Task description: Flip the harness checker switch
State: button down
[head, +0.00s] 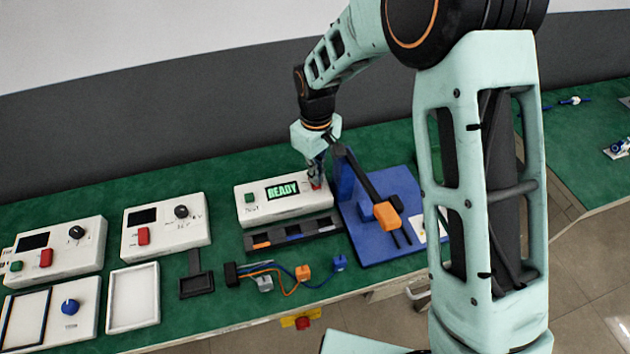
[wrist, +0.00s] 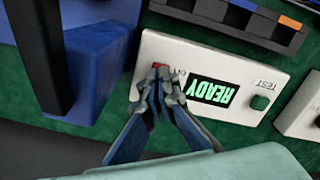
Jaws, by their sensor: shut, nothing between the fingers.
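The harness checker (head: 285,204) is a white box on the green table. Its lit display (head: 282,190) reads READY in green. A green button (head: 250,198) sits at its left end in the head view, and a red switch (head: 316,184) at its right end. In the wrist view the checker (wrist: 215,60) appears upside down, with the red switch (wrist: 160,68) just beyond my fingertips. My gripper (wrist: 158,82) is shut and empty, its tips at or very near the red switch. In the head view my gripper (head: 317,178) partly covers the switch. Contact cannot be told.
A blue fixture (head: 375,225) with a black lever and orange handle stands close right of the checker. A dark connector strip (head: 293,233) lies in front, with a wire harness (head: 285,278) nearer the edge. Other white control boxes (head: 165,225) stand to the left.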

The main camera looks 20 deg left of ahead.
jog(key=shift+f+b, duration=0.55)
jog(key=shift+f, duration=0.2)
jog(key=shift+r, duration=0.15)
jog(key=shift+r+p, duration=2.25)
jog(key=shift+r, duration=1.15)
